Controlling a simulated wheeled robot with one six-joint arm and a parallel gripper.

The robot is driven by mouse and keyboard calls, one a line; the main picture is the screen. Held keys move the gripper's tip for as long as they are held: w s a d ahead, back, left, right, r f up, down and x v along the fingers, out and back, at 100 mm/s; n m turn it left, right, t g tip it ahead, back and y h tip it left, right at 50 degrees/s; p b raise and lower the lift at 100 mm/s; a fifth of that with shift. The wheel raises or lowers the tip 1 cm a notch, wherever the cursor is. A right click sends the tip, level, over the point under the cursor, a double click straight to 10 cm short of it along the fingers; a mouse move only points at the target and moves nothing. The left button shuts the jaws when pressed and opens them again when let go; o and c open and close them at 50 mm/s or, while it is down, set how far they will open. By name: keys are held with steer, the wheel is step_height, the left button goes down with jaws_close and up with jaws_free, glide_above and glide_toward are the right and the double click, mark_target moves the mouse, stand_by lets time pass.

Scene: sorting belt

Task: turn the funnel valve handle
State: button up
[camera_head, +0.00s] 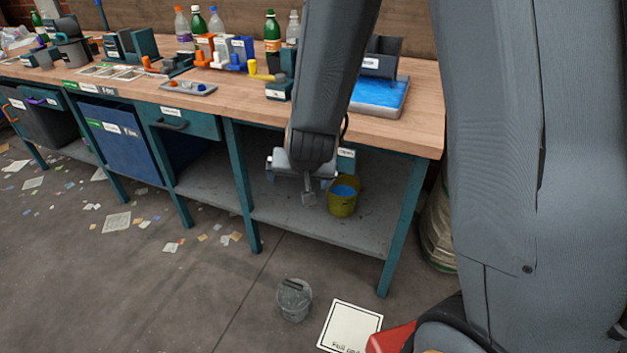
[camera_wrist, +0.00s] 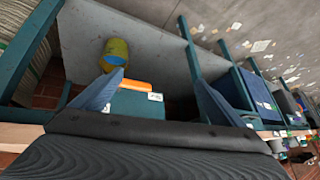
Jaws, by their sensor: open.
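A teal block (camera_wrist: 138,104) with a white label sits under the tabletop in the wrist view. An orange bar (camera_wrist: 134,85) runs along its top side and looks like the valve handle. In the head view, only a labelled edge of the teal block (camera_head: 346,158) shows beside my wrist, and the orange bar is hidden. My gripper (camera_head: 300,186) is below the tabletop's front edge at the right. Its fingers are spread (camera_wrist: 162,78), with the block and bar in view between them. Nothing is held, and I cannot tell whether a finger touches the bar.
A yellow bucket (camera_head: 343,201) with blue contents stands on the grey lower shelf (camera_head: 300,222). A blue tray (camera_head: 380,97) lies on the tabletop above. Teal table legs (camera_head: 402,235) flank the space. A grey bucket (camera_head: 294,299) stands on the floor in front.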

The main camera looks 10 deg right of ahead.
steer(key=w+d+f+m+t+h+b, duration=0.2)
steer(key=w+f+m+t+h+b, duration=0.1)
steer(key=w+f+t+h+b, duration=0.5)
steer(key=shift+w+d+f+m+h+b, duration=0.25)
steer(key=shift+w+d+h+b, duration=0.3)
steer(key=shift+w+d, duration=0.85)
steer(key=shift+w+d+f+m+h+b, duration=0.25)
steer(key=shift+w+d+h, duration=0.4)
steer(key=shift+w+d, duration=0.75)
steer(key=shift+s+d, duration=0.1)
steer(key=c, duration=1.5)
